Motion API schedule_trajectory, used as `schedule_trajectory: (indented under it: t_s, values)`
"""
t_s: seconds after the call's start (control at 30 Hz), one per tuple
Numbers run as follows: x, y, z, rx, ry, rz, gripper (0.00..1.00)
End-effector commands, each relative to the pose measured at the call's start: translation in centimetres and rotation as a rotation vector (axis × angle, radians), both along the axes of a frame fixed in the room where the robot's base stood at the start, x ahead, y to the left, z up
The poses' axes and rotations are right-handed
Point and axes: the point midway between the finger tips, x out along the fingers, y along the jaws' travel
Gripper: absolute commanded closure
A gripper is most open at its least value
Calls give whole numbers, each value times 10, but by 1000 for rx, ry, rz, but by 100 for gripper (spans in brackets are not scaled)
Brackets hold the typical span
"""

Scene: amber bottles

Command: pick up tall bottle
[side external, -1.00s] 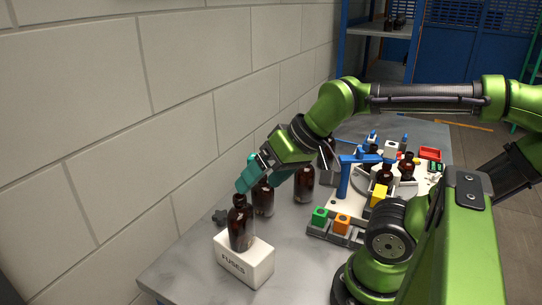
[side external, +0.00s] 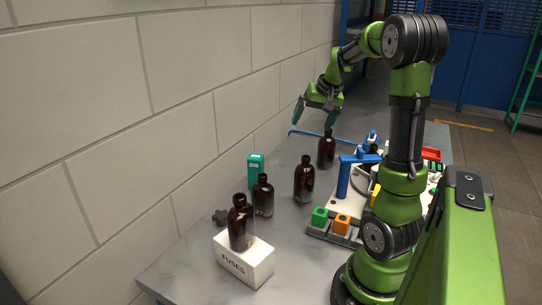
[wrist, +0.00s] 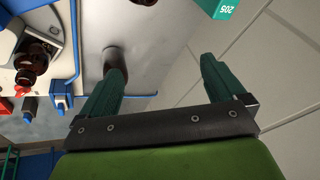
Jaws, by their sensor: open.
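Several brown bottles with dark caps stand in the side external view, and I cannot tell for sure which is the tall one. One bottle (side external: 240,225) is on a white box, a second bottle (side external: 262,197) stands on the table behind it, and a third bottle (side external: 304,182) is further back. The farthest bottle (side external: 326,151) stands near my gripper (side external: 314,116), just below its right finger. My gripper is open, pointing down and empty. In the wrist view its fingers (wrist: 163,82) are spread, with a dark blurred shape beside the left finger.
The white FUSES box (side external: 244,262) is at the table's front. A teal box (side external: 256,170) stands by the wall. A blue rod (side external: 305,133) lies behind the farthest bottle. A fixture with a blue post (side external: 343,178) and coloured blocks stands to the right.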

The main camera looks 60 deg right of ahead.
Motion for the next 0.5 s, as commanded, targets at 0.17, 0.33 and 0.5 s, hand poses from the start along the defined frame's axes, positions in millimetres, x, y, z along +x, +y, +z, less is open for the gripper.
schedule_trajectory:
  t_s: [0.17, 0.33, 0.5]
  values:
    - [-49, -110, -8, -93, 100, -15, 3]
    - [-50, -136, 14, -194, 125, 122, 3]
    - [-46, -136, 4, -201, 134, 178, 3]
